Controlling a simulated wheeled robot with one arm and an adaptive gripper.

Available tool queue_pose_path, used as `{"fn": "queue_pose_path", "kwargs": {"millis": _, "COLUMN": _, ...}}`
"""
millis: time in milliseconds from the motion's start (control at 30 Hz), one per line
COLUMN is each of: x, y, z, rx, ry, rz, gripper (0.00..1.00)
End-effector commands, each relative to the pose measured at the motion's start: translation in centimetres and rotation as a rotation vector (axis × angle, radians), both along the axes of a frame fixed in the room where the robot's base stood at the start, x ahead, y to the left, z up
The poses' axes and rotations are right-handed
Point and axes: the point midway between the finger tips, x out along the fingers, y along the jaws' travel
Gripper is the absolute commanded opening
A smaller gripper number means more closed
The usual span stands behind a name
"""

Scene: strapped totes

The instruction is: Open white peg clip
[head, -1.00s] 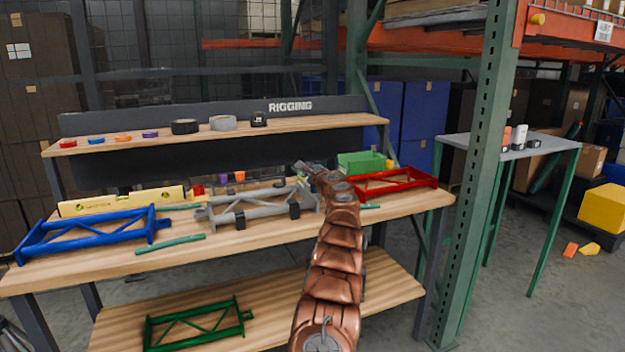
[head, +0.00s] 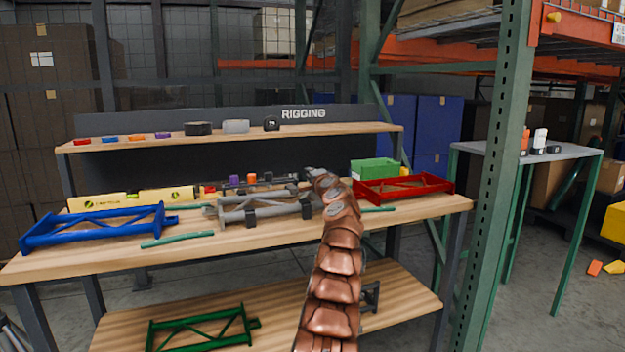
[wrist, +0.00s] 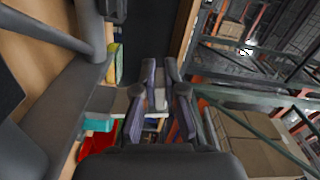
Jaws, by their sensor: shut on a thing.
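My gripper (wrist: 160,92) shows in the wrist view with its fingers close together around a small pale part (wrist: 160,99). This part may be the white peg clip, but the fingers cover most of it and I cannot tell whether the clip is open. In the head view my gripper (head: 312,175) is at the right end of the grey truss (head: 262,208) on the bench, largely hidden by my copper-coloured arm. The grey truss carries dark clamps. I cannot make out a white peg clip apart from the gripper in the head view.
The wooden bench (head: 130,257) also bears a blue truss (head: 95,228), a red truss (head: 405,188), a green bin (head: 374,169) and a yellow level (head: 165,195). A shelf (head: 330,132) with tape rolls stands behind. A green post (head: 490,190) rises at right.

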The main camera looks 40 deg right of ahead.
Motion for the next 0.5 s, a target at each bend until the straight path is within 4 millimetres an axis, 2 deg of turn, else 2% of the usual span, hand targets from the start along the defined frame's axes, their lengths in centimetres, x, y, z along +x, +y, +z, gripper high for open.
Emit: {"fn": "queue_pose_path", "kwargs": {"millis": 500, "x": 0.06, "y": 0.27, "z": -0.27, "rx": -0.083, "ry": 0.029, "rz": -0.001, "gripper": 0.00}}
